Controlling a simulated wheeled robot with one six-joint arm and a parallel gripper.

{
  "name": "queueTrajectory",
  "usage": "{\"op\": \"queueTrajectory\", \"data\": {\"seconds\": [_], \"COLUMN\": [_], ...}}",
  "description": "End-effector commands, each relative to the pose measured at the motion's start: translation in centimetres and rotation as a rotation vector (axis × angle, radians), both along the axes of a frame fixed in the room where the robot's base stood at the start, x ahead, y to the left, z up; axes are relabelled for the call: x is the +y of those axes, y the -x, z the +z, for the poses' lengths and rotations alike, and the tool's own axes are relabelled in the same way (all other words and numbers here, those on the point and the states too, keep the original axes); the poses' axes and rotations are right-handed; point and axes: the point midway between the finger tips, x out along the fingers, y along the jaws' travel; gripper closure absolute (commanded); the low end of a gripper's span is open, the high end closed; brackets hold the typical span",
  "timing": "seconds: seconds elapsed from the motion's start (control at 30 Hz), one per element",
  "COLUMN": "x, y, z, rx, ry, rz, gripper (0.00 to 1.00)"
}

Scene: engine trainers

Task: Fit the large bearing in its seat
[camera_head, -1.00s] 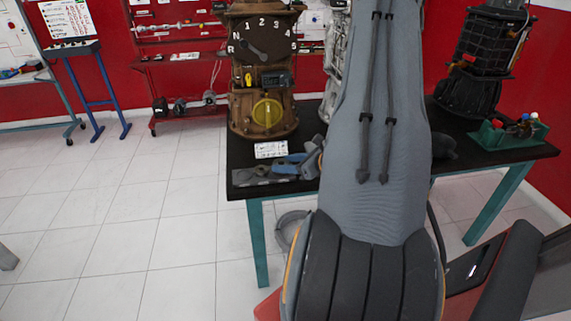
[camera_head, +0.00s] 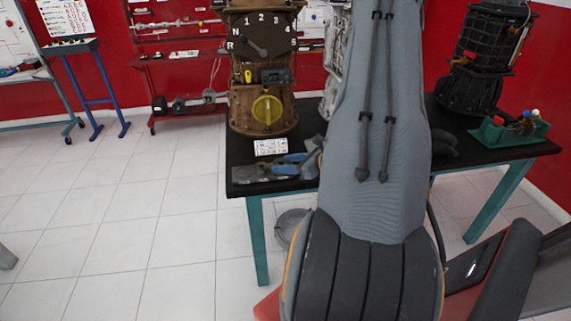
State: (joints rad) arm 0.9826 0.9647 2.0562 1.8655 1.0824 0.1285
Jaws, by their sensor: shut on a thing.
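I cannot make out the large bearing or its seat in the head view. My own grey arm stands upright through the middle of the picture and hides much of the table (camera_head: 243,182) behind it. My gripper cannot be made out; the arm may hide it. A blue and grey item (camera_head: 290,166) lies at the table's front left, beside a flat grey plate (camera_head: 256,174). A grey part at the arm's left edge (camera_head: 313,150) is partly hidden, and I cannot tell what it is.
A brown gearbox trainer (camera_head: 264,75) with a yellow knob stands on the table's left, a white label (camera_head: 270,147) before it. A black engine unit (camera_head: 482,65) and a green tray (camera_head: 508,131) stand on the right. A grey round thing (camera_head: 288,232) is under the table.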

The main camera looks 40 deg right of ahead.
Motion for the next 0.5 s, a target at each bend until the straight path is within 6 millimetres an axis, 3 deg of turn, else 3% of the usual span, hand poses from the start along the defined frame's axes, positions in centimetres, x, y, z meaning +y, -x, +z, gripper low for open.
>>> {"op": "queueTrajectory", "data": {"seconds": [0.17, 0.2, 0.3, 0.5], "x": [-0.02, -0.02, -0.03, -0.02], "y": [0.00, 0.00, -0.02, -0.01], "z": [0.04, 0.04, 0.04, 0.03], "rx": [-0.001, -0.001, -0.001, 0.000], "ry": [0.000, 0.000, 0.001, 0.000], "rz": [0.000, 0.000, 0.000, 0.000], "gripper": [0.83, 0.51, 0.34, 0.31]}}
